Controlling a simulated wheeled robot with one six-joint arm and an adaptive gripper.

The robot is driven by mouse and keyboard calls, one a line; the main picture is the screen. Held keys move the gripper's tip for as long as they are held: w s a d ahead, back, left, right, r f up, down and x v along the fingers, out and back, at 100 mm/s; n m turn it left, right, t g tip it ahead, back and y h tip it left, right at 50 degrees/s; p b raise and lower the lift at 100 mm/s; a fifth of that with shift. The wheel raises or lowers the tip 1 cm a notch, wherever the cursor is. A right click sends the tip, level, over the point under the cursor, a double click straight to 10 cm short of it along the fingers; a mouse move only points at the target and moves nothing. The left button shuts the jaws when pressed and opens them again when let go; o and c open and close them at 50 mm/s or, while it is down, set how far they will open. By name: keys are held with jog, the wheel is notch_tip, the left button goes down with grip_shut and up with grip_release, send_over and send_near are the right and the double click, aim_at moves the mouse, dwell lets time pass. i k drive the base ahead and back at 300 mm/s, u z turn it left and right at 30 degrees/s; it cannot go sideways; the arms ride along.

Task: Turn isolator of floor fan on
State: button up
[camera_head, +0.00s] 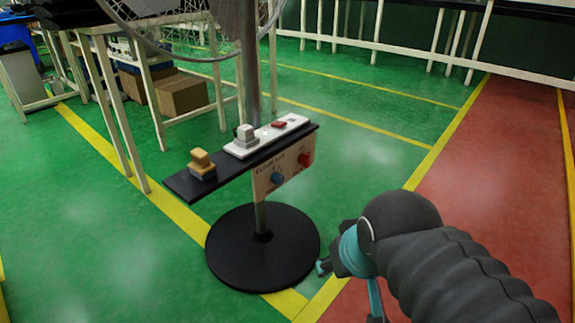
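The floor fan stands in the middle of the head view, with a wire guard (190,50) cut off at the top, a grey pole (250,75) and a round black base (235,265). My gripper (338,280) is at lower right, apart from and below the panel. Its fingers are partly hidden by my arm.
A black shelf (228,172) above the panel holds a yellow block-like part (202,164) and a white strip (285,127) with a grey-white part (245,136). White-legged tables (112,95) and cardboard boxes (182,95) stand behind left. Green floor (350,165) right of the fan is clear.

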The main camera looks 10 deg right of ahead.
aim_at(304, 159)
jog(key=u, duration=1.2)
jog(key=k, duration=0.75)
jog(key=z, duration=1.1)
jog(key=i, duration=0.5)
